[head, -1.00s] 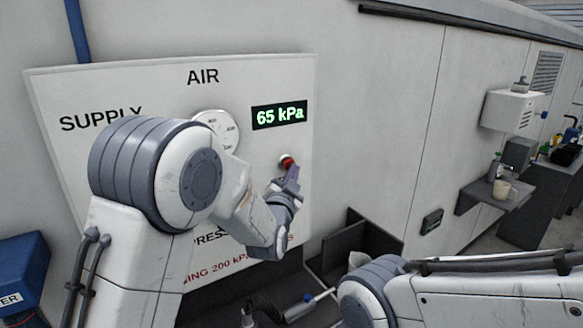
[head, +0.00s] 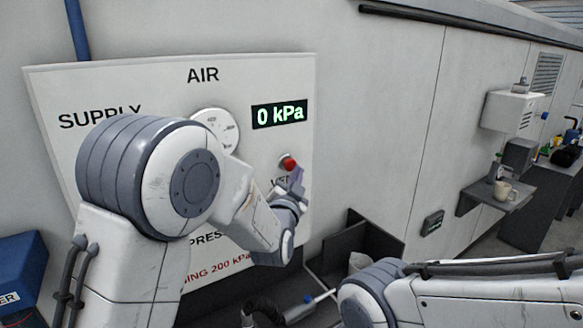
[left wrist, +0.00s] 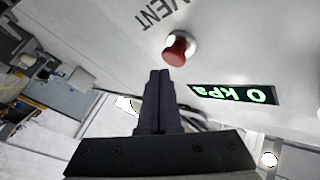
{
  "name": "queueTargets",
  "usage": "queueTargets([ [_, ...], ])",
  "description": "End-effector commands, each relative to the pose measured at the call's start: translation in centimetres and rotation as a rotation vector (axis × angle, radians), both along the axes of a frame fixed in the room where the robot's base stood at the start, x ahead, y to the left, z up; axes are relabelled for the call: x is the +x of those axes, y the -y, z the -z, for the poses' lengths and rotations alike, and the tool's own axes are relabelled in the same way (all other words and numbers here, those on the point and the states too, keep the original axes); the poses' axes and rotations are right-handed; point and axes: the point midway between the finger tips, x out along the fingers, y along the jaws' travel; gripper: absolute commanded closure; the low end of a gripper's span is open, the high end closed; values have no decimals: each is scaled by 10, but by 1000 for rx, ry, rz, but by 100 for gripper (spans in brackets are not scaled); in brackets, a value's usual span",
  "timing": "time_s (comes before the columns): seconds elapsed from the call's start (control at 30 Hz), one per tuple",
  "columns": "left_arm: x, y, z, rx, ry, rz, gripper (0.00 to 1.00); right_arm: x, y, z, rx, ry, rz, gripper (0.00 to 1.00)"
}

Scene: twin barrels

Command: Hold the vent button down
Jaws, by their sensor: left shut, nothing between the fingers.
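The red vent button (head: 289,163) sits on the white AIR panel (head: 150,85), below the green display (head: 279,114), which reads 0 kPa. In the left wrist view the red button (left wrist: 178,50) stands out from its pale collar beside the word VENT. My left gripper (head: 299,172) is shut and empty, just below and in front of the button. In the left wrist view the closed fingertips (left wrist: 160,73) look a little apart from the button. My left arm hides part of the panel and its dial (head: 213,124). My right gripper is not in view.
My right arm crosses the lower right. A dark open bin (head: 373,235) stands on the floor right of the panel. A shelf (head: 487,197) with a mug (head: 502,190) is on the wall farther right. A blue box (head: 20,270) is at lower left.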

Motion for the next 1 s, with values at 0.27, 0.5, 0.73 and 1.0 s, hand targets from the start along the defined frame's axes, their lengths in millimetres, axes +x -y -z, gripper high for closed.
queueTargets([
  [0.27,-12,10,1,-2,0,3,100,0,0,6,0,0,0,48],
  [0.5,-32,24,1,-2,2,3,100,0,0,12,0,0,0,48],
  [0.73,-41,30,0,0,1,1,100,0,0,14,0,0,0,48],
  [1.0,-41,30,0,-1,-1,2,100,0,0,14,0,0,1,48],
])
